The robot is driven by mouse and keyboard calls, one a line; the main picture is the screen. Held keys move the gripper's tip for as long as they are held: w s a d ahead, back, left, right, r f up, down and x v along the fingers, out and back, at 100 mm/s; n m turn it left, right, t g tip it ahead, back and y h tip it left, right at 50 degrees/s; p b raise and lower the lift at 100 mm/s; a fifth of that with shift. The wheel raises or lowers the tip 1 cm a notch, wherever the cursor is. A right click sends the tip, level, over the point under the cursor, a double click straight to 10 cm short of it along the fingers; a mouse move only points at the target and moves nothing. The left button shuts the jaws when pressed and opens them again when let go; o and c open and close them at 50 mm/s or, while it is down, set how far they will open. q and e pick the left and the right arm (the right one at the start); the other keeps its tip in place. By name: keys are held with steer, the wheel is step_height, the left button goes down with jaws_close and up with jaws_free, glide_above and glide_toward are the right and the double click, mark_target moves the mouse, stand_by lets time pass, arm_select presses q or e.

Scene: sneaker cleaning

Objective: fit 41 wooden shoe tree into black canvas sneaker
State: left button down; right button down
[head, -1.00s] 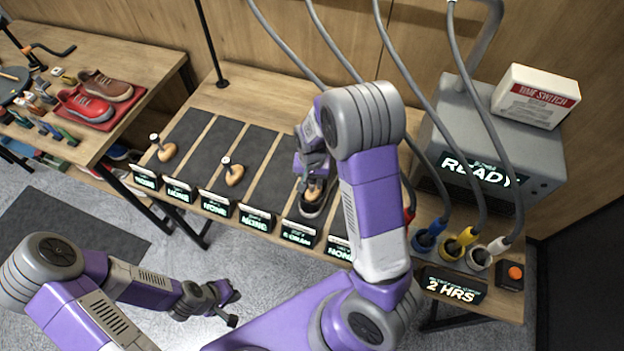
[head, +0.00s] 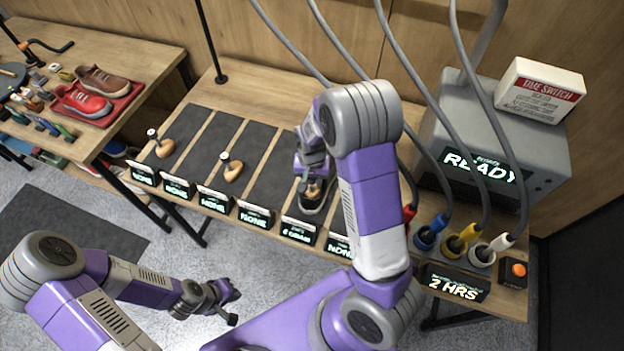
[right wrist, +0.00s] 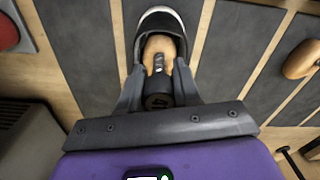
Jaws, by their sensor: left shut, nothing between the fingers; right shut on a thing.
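The black canvas sneaker (head: 312,204) sits on a dark mat strip of the bench, its white toe (right wrist: 160,15) showing in the right wrist view. The wooden shoe tree (right wrist: 161,48) lies in the sneaker's opening; how deep it sits is hard to tell. My right gripper (right wrist: 157,92) is shut on the shoe tree's dark knob, which shows a partly readable number. In the head view my right gripper (head: 311,177) is over the sneaker and partly hides it. My left gripper (head: 228,305) is shut and empty, low above the floor in front of the bench.
Two other shoe trees (head: 161,144) (head: 231,168) lie on mat strips to the left. Labelled displays (head: 256,214) line the bench's front edge. A grey dryer box (head: 480,150) with hoses stands at right. Red and brown shoes (head: 82,101) rest on the left table.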

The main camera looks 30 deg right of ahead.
steer(key=shift+f+b, duration=0.4)
steer(key=shift+f, duration=0.2)
steer(key=c, duration=0.7)
jaws_free()
steer(key=shift+r+p, duration=0.55)
steer(key=shift+r, duration=3.25)
